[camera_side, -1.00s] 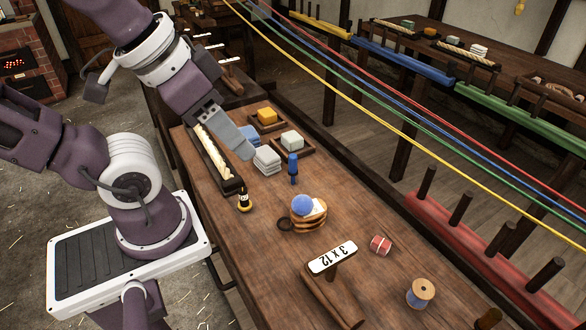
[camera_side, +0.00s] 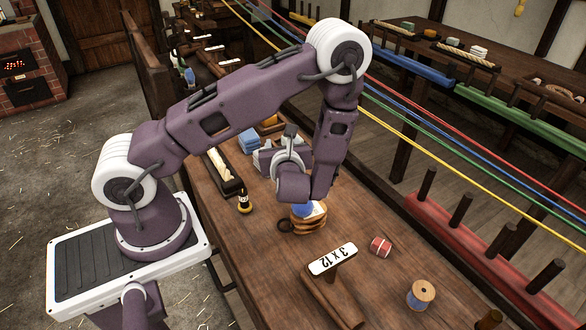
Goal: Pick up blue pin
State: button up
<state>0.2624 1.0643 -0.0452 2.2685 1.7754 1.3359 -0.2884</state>
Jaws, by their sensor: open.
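The blue pin is hidden now behind my forearm and wrist; a second ago it stood upright on the bench, right of the white blocks. My gripper (camera_side: 285,158) is over the bench in that area, seen from behind, pointing away from the camera. Its jaws are open, but the fingertips are mostly covered by the wrist, so its distance to the pin cannot be told.
Coloured ropes cross behind.

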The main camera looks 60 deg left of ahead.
jog(key=w+a+f+m, duration=0.1)
jog(key=f, duration=0.1)
jog(key=w+a+f+m+t+h, duration=0.1)
jog(key=w+f, duration=0.1)
jog(key=f, duration=0.1)
jog(key=w+a+f, duration=0.1)
jog(key=w+f, duration=0.1)
jog(key=f, duration=0.1)
jog(key=shift+w+a+f+m+t, duration=0.1)
jog(key=shift+w+a+m+t, duration=0.15)
jog(key=shift+a+m+t, duration=0.15)
grip_shut()
